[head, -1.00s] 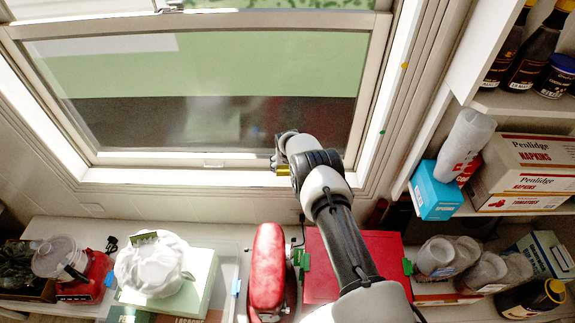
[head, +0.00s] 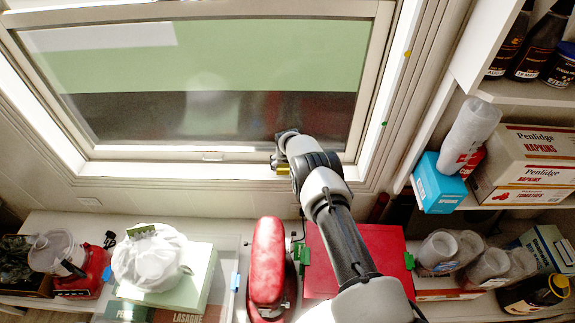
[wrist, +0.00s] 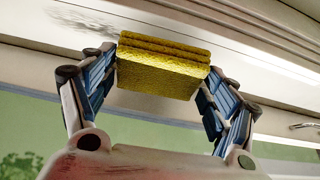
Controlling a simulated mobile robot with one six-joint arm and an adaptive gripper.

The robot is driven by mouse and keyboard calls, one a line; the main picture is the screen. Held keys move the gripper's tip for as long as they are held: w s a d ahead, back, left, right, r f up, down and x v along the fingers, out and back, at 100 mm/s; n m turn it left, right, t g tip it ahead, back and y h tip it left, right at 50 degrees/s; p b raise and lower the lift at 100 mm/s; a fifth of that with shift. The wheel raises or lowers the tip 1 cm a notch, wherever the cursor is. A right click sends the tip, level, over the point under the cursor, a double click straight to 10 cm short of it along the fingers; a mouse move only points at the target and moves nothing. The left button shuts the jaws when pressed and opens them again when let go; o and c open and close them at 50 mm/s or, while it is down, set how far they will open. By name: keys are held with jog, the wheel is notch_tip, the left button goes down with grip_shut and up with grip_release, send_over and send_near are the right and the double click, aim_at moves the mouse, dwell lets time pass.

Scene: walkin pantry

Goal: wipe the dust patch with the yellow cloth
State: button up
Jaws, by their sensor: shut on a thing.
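The yellow cloth (wrist: 155,80) is a thick folded pad in the wrist view. My gripper (wrist: 160,68) is shut on it, with one blue-padded finger at each end. In the head view, a small yellow edge of the cloth (head: 283,170) shows under my gripper (head: 279,163), at the lower right of the window frame. The dust patch (wrist: 84,22) is a grey smudge on the white surface in the wrist view, just beyond the cloth's upper left corner. I cannot tell whether the cloth touches that surface. I cannot make out the dust patch in the head view.
The window (head: 200,100) fills the back. Below it, the counter holds a white bag (head: 150,262), a red appliance (head: 267,265) and a red box (head: 385,250). Shelves at right carry a blue box (head: 437,185), stacked cups and bottles. A metal handle (wrist: 305,126) shows in the wrist view.

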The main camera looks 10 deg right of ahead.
jog(key=shift+f+b, duration=1)
jog(key=shift+b, duration=0.25)
jog(key=shift+s+d+r, duration=0.1)
jog(key=shift+s+d, duration=0.1)
jog(key=shift+d, duration=0.7)
jog(key=shift+s+d, duration=0.15)
jog(key=shift+d, duration=0.7)
jog(key=shift+s+d+f+b, duration=0.15)
jog(key=shift+s+d, duration=0.1)
jog(key=shift+d, duration=0.9)
jog(key=shift+s+d+f+b, duration=0.1)
jog(key=shift+s+d, duration=0.2)
jog(key=shift+d, duration=0.85)
jog(key=shift+s+d+f+b, duration=0.15)
jog(key=shift+s+d, duration=0.1)
jog(key=shift+d, duration=0.9)
jog(key=shift+s+d+r, duration=0.1)
jog(key=shift+s+d, duration=0.1)
jog(key=shift+d, duration=0.65)
jog(key=shift+s+d+r, duration=0.1)
jog(key=shift+s+d, duration=0.05)
jog(key=shift+d, duration=0.7)
